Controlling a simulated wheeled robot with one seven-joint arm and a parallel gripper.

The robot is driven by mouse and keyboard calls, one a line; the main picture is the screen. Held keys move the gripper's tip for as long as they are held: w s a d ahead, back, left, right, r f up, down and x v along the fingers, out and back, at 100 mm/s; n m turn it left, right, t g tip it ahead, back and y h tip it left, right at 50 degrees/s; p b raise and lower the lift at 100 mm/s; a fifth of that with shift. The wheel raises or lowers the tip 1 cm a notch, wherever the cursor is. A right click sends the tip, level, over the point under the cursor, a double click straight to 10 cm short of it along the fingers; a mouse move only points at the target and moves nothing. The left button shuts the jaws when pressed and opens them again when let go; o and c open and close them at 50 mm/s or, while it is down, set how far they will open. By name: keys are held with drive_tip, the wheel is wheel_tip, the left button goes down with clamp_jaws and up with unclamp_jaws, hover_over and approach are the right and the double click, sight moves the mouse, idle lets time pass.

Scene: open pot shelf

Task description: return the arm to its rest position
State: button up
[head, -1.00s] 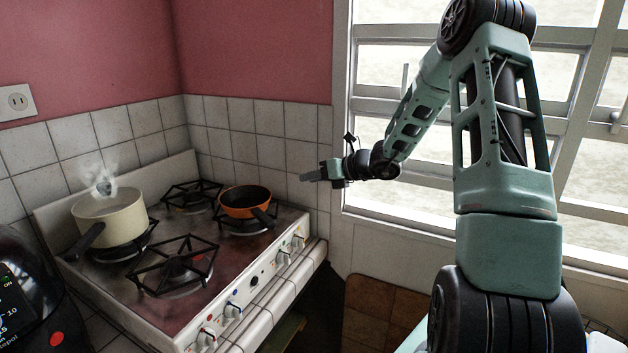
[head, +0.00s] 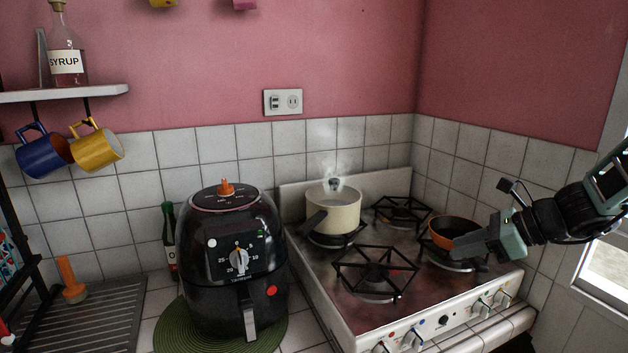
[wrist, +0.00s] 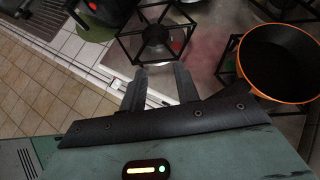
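My gripper (head: 472,242) shows at the right of the head view, at the end of my dark wrist. It reaches in from the right and overlaps the view of the orange pan (head: 440,236). In the wrist view my gripper (wrist: 160,78) has its two dark fingers spread apart, with nothing between them. The orange pan also shows to the right of the fingers there (wrist: 243,66), apart from them. Most of my arm is outside the head view.
The stove (head: 340,310) carries a steaming cream pot (head: 338,214) on a back burner. A black air fryer (head: 215,285) stands left of the stove on a green mat (head: 168,335). Blue (head: 42,155) and yellow (head: 100,150) mugs hang under a shelf (head: 60,94). A window frame (head: 598,290) is at right.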

drive_tip(key=s+a+f+n+g+h, duration=0.1)
drive_tip(key=s+a+n+g+h, duration=0.4)
drive_tip(key=s+a+n, duration=1.15)
drive_tip(key=s+a+n+g+h+b, duration=0.1)
drive_tip(key=s+n+h, duration=0.2)
drive_tip(key=s+n, duration=1)
drive_tip(key=n, duration=0.3)
drive_tip(key=shift+s+a+f, duration=0.35)
drive_tip(key=shift+s, duration=0.1)
